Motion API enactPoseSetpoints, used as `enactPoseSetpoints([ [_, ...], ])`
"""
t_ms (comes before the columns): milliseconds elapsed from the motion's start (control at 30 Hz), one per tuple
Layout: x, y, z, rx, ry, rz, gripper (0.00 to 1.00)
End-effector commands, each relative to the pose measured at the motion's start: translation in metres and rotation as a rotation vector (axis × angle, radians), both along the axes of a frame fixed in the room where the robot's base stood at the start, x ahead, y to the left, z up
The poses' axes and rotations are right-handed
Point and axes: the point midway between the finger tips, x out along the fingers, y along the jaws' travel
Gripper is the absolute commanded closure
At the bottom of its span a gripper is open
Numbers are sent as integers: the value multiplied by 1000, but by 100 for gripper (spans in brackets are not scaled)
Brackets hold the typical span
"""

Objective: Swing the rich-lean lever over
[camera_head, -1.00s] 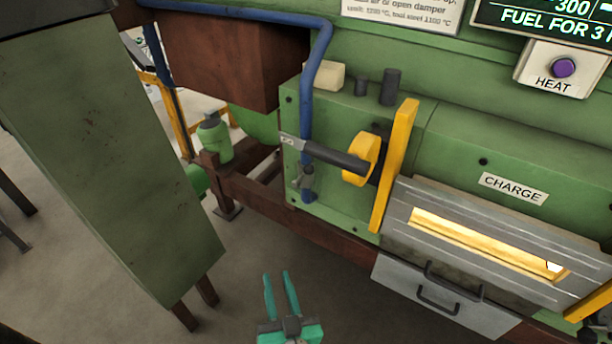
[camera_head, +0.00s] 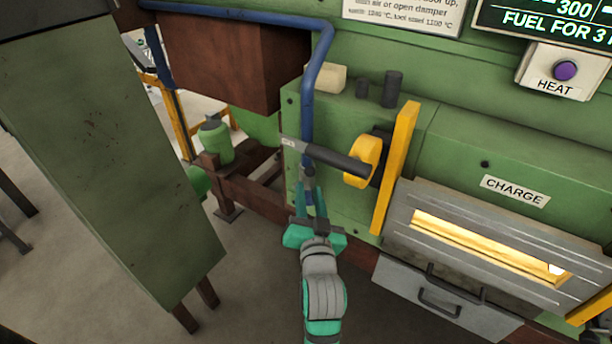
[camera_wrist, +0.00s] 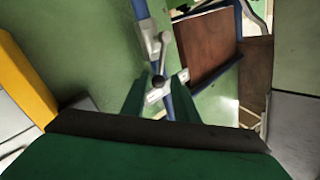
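A small grey lever (camera_wrist: 164,50) with a round knob (camera_wrist: 157,81) sits at the blue pipe (camera_wrist: 141,10) on the green furnace front in the wrist view. In the head view the lever (camera_head: 309,172) is partly hidden by my gripper (camera_head: 310,188). My gripper also shows in the wrist view (camera_wrist: 160,80), its two teal fingers apart on either side of the knob. I cannot tell whether either finger touches it. No rich-lean marking is readable. A larger dark handle (camera_head: 335,158) with a yellow hub (camera_head: 362,160) lies just above and right of my gripper.
A yellow upright bar (camera_head: 396,165) and the glowing charge door (camera_head: 490,240) stand to the right. A green cabinet (camera_head: 110,150) stands at the left. Open floor (camera_head: 255,285) lies between.

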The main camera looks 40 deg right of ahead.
Motion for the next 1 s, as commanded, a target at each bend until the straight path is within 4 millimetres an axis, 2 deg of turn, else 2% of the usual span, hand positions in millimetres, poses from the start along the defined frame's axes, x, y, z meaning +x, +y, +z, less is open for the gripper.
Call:
enactPoseSetpoints([
  [200,35,-19,0,0,0,1,73],
  [400,56,-31,0,-1,1,1,73],
  [600,63,-36,0,-1,1,1,73],
  [833,64,-36,0,-1,1,1,73],
  [967,63,-36,0,-1,0,1,100],
  [1000,63,-36,0,-1,0,1,100],
])
